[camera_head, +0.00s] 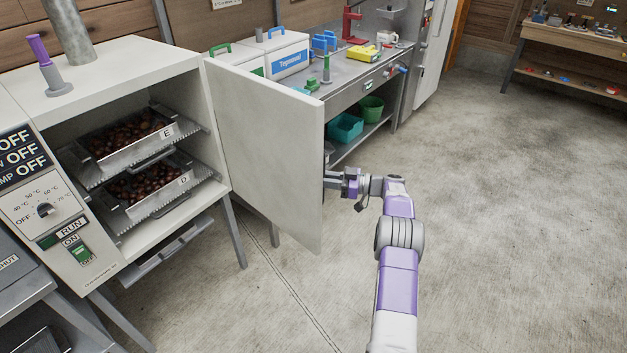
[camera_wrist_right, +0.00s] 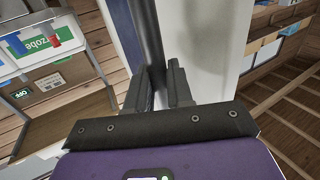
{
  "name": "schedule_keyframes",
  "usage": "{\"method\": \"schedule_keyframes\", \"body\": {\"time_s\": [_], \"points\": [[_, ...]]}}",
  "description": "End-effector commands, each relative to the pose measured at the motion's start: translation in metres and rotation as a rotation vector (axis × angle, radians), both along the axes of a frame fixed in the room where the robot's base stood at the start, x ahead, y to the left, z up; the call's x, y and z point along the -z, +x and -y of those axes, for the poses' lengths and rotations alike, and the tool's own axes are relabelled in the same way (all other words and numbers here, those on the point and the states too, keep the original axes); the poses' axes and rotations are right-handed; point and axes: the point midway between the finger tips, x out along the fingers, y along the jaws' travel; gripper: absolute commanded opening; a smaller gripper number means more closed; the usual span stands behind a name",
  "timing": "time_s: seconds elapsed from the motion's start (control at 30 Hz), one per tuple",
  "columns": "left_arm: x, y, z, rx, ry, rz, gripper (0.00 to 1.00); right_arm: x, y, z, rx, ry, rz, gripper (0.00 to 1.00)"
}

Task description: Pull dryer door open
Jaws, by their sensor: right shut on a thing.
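The dryer door (camera_head: 265,150) stands wide open, swung out to the right of the white dryer cabinet (camera_head: 110,65). Its inner face is toward the head camera. My right gripper (camera_head: 334,178) is at the door's free edge, on the outer side, partly hidden by the door. In the right wrist view, my right gripper (camera_wrist_right: 160,84) is shut on the dark bar handle (camera_wrist_right: 147,35), beside the pale door surface (camera_wrist_right: 205,50). My left gripper is in neither view.
Two trays of chestnuts, marked E (camera_head: 185,131) and D (camera_head: 200,180), sit inside the dryer. A metal workbench (camera_head: 340,95) with boxes and small items stands behind the door. Open concrete floor (camera_head: 500,200) lies to the right.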

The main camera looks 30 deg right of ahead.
Motion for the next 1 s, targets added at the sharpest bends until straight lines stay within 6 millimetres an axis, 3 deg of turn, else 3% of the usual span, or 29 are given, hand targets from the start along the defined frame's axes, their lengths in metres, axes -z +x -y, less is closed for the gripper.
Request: {"method": "schedule_keyframes", "body": {"time_s": [0.7, 0.73, 0.8, 0.87, 1.0], "points": [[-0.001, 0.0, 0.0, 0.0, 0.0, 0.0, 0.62, -0.005, -0.001, 0.006, -0.019, 0.009, 0.014, 0.0], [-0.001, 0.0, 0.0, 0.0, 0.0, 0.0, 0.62, -0.005, -0.001, 0.006, -0.019, 0.009, 0.014, 0.26], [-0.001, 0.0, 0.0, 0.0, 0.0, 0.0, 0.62, -0.005, -0.001, 0.006, -0.02, 0.008, 0.013, 0.36], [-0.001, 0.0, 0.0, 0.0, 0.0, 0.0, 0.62, -0.005, -0.002, 0.008, -0.019, 0.008, 0.012, 0.44], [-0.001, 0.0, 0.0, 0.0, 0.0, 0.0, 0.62, -0.004, -0.005, 0.011, -0.016, 0.005, 0.009, 0.44]]}}
